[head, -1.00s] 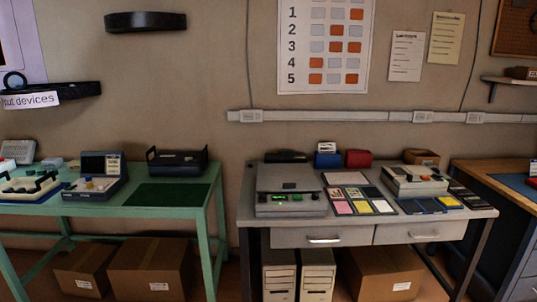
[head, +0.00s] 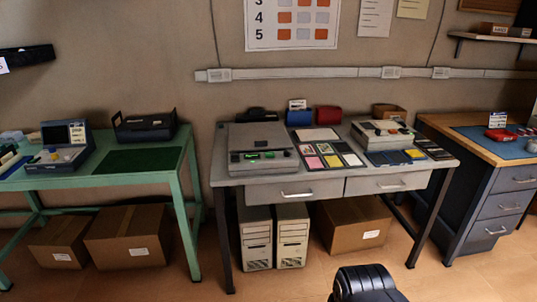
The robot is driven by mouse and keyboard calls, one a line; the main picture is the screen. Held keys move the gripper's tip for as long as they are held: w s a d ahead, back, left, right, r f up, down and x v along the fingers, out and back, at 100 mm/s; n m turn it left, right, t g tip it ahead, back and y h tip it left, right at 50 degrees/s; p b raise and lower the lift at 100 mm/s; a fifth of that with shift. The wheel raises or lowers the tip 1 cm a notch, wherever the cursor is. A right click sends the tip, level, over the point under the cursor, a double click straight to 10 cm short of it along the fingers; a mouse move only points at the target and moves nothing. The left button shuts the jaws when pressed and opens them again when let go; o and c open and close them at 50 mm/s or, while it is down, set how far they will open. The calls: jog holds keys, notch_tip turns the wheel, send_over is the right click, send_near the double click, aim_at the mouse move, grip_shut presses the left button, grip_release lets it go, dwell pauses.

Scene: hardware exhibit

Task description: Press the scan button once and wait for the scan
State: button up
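A grey flatbed-like device (head: 262,136) sits at the left end of the grey table (head: 225,180). Its front panel has small green lit parts, and I cannot tell which one is the scan button. A second beige device (head: 382,131) with small controls sits at the right of the same table. Neither has a readable label. My gripper's fingers do not show. Only a black rounded part of my arm is at the bottom edge, well apart from the table.
Several cards (head: 331,160) lie between the two devices. A green table (head: 110,170) with a blue-grey console (head: 66,147) stands at left. A wooden-topped bench (head: 470,145) stands at right. Boxes (head: 352,224) and beige computer cases (head: 292,236) fill the space under the grey table. Floor in front is open.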

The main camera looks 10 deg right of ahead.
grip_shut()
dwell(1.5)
